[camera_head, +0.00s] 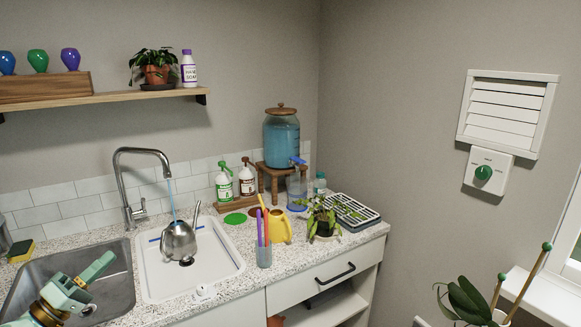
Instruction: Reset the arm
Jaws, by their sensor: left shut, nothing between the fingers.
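My left gripper (102,264) is at the lower left, over the dark metal sink basin. Its fingers are shut and hold nothing. It is apart from the metal watering can (179,242), which stands to its right in the white basin. My right gripper is not in view.
The tap (124,185) runs water toward the watering can in the white basin (220,260). A sponge (20,251) lies far left.

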